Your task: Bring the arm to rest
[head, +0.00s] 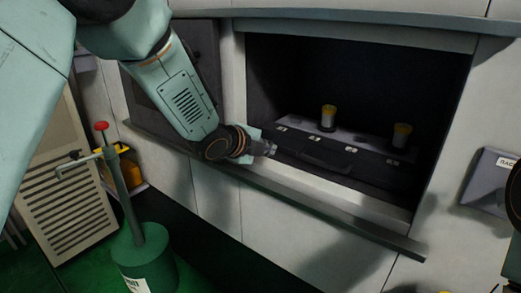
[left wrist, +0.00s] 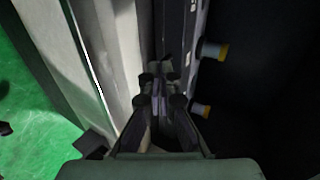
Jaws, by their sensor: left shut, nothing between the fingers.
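My left arm comes in from the upper left in the head view. Its gripper (head: 268,149) is at the front sill of the dark machine opening, near the left end. The left wrist view also shows this gripper (left wrist: 160,102), with its fingers together and nothing held between them. A dark case or tray (head: 325,157) with pale latches lies inside the opening, just right of the gripper. I cannot tell whether the fingers touch it. My right gripper is not clearly seen; only a dark part shows at the right edge of the head view.
Two white cylinders with yellow tops, one (head: 328,118) in the middle and one (head: 401,135) at right, stand inside the opening. A ledge (head: 330,212) runs below it.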

